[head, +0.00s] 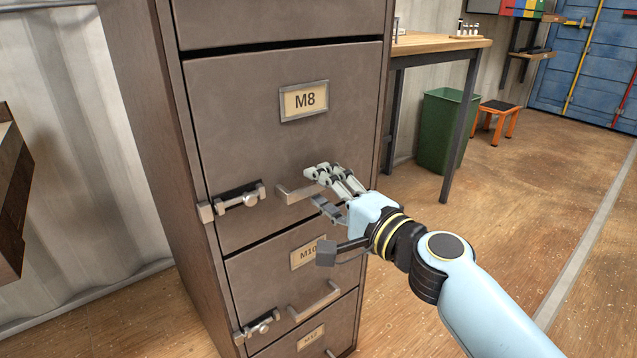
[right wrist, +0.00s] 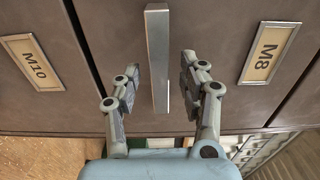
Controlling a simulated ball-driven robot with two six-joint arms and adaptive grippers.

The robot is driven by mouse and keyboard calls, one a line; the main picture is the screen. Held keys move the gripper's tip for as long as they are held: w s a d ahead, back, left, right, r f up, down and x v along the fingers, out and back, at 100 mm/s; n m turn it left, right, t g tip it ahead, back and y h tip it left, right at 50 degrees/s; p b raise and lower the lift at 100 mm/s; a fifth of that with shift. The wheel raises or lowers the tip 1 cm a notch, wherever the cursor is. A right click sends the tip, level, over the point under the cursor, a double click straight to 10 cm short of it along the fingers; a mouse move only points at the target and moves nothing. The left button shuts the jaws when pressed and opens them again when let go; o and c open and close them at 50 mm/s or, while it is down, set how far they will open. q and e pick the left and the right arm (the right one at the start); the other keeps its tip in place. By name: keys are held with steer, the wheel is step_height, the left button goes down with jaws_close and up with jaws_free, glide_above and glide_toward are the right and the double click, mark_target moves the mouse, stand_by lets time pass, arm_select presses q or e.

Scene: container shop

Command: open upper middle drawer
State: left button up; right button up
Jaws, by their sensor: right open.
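A grey metal drawer cabinet stands in front of me. The drawer labelled M8 (head: 245,130) lies flush with the cabinet front and looks shut; its label also shows in the right wrist view (right wrist: 270,52). Its bar handle (head: 290,194) sits at its lower edge. My right gripper (head: 316,187) is open at this handle. In the right wrist view the handle (right wrist: 157,60) stands between the two open fingers (right wrist: 158,80), with a gap on each side. A sliding bolt latch (head: 240,200) sits left of the handle; whether it is engaged I cannot tell.
Below are the M10 drawer (head: 262,285) with its own handle (head: 315,301) and latch (head: 262,323), and a lower drawer. Another drawer (head: 270,18) is above. A workbench (head: 435,44), green bin (head: 447,125) and orange stool (head: 495,118) stand at the right. Floor there is clear.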

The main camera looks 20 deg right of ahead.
steer(key=shift+x, duration=0.8)
jaws_close()
